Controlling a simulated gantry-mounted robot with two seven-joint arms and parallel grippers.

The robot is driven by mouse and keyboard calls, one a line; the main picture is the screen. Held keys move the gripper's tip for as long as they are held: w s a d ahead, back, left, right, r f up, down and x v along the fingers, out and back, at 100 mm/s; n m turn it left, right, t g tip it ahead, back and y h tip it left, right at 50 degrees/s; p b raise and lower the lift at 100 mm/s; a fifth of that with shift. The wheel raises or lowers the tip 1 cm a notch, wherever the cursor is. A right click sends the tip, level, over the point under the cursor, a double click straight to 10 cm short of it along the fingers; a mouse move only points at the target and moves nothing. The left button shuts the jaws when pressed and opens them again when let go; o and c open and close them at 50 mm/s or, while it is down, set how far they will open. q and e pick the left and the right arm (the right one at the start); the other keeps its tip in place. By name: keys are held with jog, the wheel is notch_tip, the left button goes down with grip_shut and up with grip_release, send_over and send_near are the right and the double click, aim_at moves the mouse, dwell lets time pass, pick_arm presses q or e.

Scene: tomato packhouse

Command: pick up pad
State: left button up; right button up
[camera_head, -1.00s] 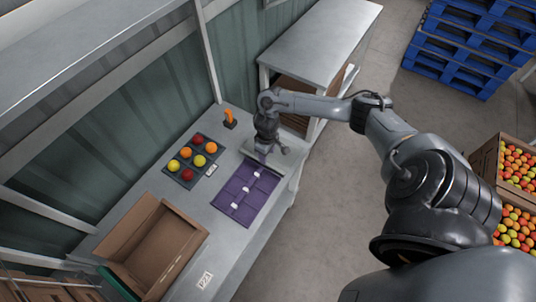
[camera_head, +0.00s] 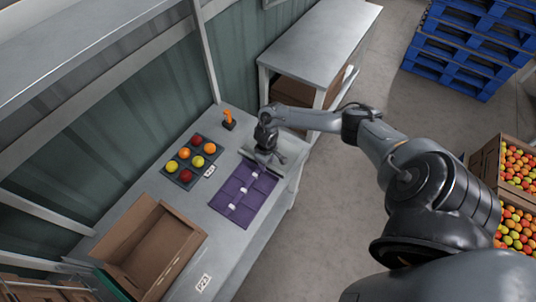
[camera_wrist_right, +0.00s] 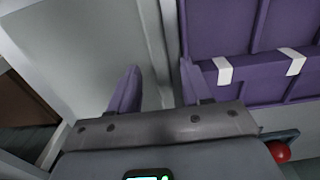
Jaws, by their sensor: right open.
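The purple pad (camera_head: 238,203) with pale tabs lies flat on the grey bench. In the right wrist view it (camera_wrist_right: 245,25) fills the upper right, with two white tabs showing. My right gripper (camera_head: 268,158) is at the pad's far end in the head view and hides part of that end. In the right wrist view my right gripper (camera_wrist_right: 158,88) is open, with two purple-looking fingers apart and only grey surface and a pale strip between them. The pad lies to the right there, beside the right finger. My left gripper is not in view.
A dark tray (camera_head: 207,171) of red, orange and yellow tomatoes lies left of the pad. An orange-handled tool (camera_head: 229,119) stands behind it. An open cardboard box (camera_head: 160,245) is at the near left. A white label (camera_head: 203,282) lies on the bench (camera_head: 222,250).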

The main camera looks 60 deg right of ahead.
jog(key=shift+a+f, duration=0.15)
jog(key=c, duration=0.6)
grip_shut()
